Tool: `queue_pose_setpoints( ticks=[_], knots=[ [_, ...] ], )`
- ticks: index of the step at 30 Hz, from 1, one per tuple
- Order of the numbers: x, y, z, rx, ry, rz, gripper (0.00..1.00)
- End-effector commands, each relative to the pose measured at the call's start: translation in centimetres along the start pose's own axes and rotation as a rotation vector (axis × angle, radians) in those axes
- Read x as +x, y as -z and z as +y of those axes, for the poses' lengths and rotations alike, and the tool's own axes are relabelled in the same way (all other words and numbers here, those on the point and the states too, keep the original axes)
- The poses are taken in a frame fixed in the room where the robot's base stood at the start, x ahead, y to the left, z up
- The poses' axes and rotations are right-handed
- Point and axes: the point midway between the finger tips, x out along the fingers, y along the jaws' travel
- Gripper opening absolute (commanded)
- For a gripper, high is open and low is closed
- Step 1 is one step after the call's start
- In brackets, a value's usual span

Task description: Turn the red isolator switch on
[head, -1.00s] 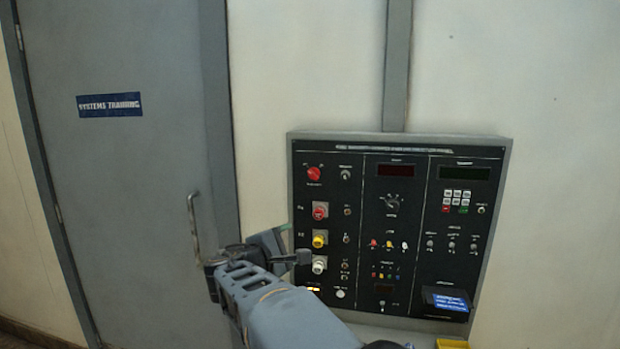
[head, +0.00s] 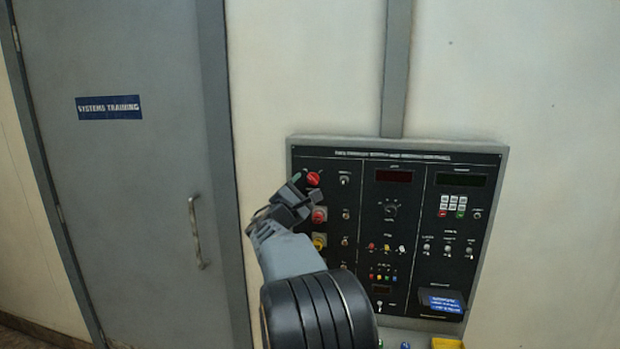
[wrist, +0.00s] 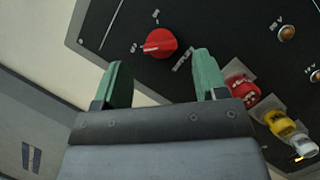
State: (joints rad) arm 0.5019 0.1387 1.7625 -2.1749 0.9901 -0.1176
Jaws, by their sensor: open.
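The red isolator switch (head: 313,179) is a round red rotary knob at the upper left of the black control panel (head: 410,222). In the wrist view the red knob (wrist: 160,43) has a pale pointer line aimed left, and it lies just beyond the fingertips, a little above the gap between them. My gripper (head: 305,188) is in front of the panel's upper left, close to the knob. In the wrist view its two green fingers (wrist: 161,80) are spread apart with nothing between them. Whether a fingertip touches the knob cannot be told.
Below the knob are a red connector (wrist: 238,92) and a yellow one (wrist: 278,122). Toggles, displays and a keypad (head: 453,206) fill the panel's right side. A grey door with a handle (head: 198,232) is at the left.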

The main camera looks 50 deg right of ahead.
Motion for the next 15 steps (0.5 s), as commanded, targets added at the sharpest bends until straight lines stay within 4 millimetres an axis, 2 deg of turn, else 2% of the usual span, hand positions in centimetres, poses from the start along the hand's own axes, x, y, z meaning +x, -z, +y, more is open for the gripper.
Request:
queue_pose_setpoints(
  ticks=[1, 6, 15],
  knots=[
    [0.9, -0.2, 0.1, -0.002, 0.003, -0.002, 0.66],
    [2.6, -0.1, 0.1, -0.001, 0.001, -0.001, 0.66],
    [3.5, 0.0, -0.1, 0.000, 0.001, 0.000, 0.66]
  ],
)
